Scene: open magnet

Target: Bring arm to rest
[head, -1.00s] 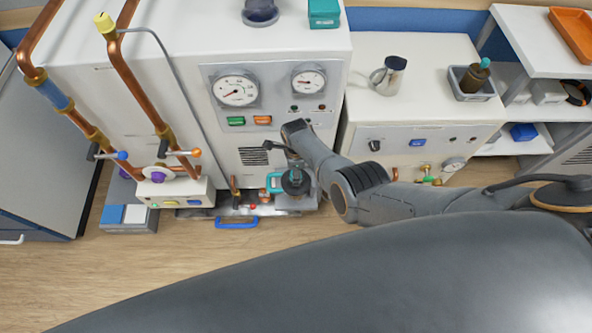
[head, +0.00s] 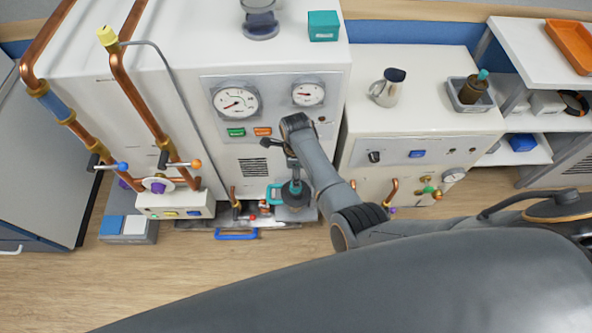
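My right arm comes in from the right and bends up in front of the white cabinet (head: 225,165). My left gripper is not in view.
Copper pipes (head: 140,85) with valve levers run down the cabinet's left side. A blue handle (head: 236,236) sits low in front. A white counter (head: 425,110) with a metal jug (head: 387,88) stands at right, beside shelves with an orange tray (head: 571,45). Floor is clear at lower left.

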